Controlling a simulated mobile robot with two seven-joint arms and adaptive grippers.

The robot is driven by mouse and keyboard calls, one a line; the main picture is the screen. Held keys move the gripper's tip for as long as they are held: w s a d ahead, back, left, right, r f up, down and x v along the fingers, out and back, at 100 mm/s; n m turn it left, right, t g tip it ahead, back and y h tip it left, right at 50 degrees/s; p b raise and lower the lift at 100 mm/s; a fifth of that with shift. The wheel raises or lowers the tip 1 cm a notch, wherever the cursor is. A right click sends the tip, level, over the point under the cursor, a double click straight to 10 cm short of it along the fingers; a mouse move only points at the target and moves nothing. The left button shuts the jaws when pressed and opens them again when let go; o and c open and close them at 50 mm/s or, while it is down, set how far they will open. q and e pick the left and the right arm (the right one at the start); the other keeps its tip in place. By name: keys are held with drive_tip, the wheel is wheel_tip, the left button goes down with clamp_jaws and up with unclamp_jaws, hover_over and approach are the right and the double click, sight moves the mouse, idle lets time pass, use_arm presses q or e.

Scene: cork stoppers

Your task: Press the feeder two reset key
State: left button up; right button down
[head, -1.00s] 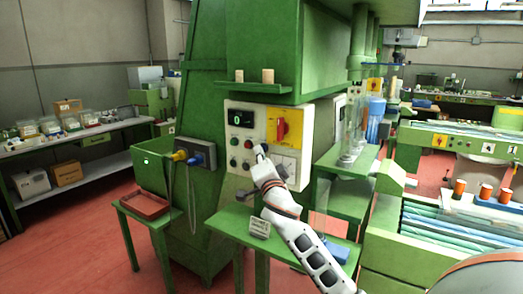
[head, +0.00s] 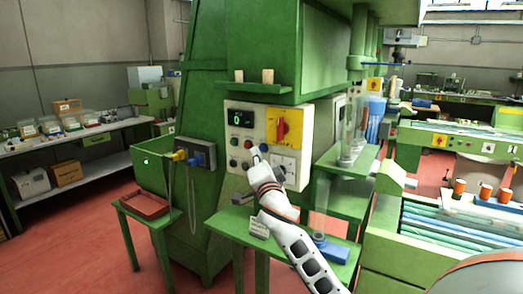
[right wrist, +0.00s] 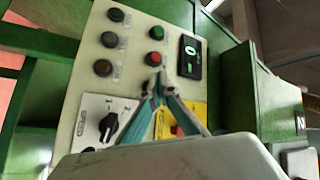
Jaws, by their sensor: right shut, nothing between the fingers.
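A pale control panel (head: 239,181) on the green machine carries a display (head: 242,118), a yellow and red rotary switch (head: 284,127) and several round buttons. In the right wrist view the panel (right wrist: 82,117) shows a green button (right wrist: 157,32), a red button (right wrist: 154,59) and several dark ones (right wrist: 109,39). Their labels are too small to read, so I cannot tell which is the feeder two reset key. My right gripper (head: 256,154) is shut and empty in front of the panel. Its fingertips (right wrist: 158,76) appear beside the red button; contact cannot be told. My left gripper is not in view.
A green shelf (head: 228,88) with two corks is above the panel. A green table (head: 228,222) with a small pale block (head: 259,228) and a blue item (head: 331,251) is below my arm. Clear tubes (head: 349,130) stand to the right.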

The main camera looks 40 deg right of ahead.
drive_tip(key=shift+s+a, duration=0.3)
drive_tip(key=shift+a, duration=0.45)
drive_tip(key=shift+s+a, duration=0.35)
drive_tip(key=shift+a, duration=0.45)
drive_tip(key=shift+s+a, duration=0.3)
drive_tip(key=shift+a, duration=0.45)
drive_tip(key=s+a+f+n+g+y, duration=0.1)
drive_tip(key=s+a+f+n+y, duration=0.2)
drive_tip(key=f, duration=0.7)
drive_tip(key=s+a+f+n+g+y, duration=0.1)
drive_tip(key=s+a+f+n+y, duration=0.25)
drive_tip(key=f, duration=0.65)
drive_tip(key=s+a+f+n+g+y, duration=0.15)
drive_tip(key=a+f+n, duration=0.3)
drive_tip(key=f, duration=0.55)
drive_tip(key=s+a+f+n+g+y, duration=0.1)
drive_tip(key=s+a+f+n, duration=0.3)
drive_tip(key=s+f, duration=0.6)
drive_tip(key=s+a+f+n+g+y, duration=0.1)
drive_tip(key=s+a+f+n+g, duration=0.2)
drive_tip(key=s+f, duration=0.7)
drive_tip(key=s+a+n, duration=0.2)
drive_tip(key=s+a, duration=0.1)
drive_tip(key=s, duration=0.1)
drive_tip(key=shift+s+f+n+g+y, duration=0.2)
drive_tip(key=shift+n+g+y, duration=0.1)
drive_tip(key=shift+g+y, duration=0.1)
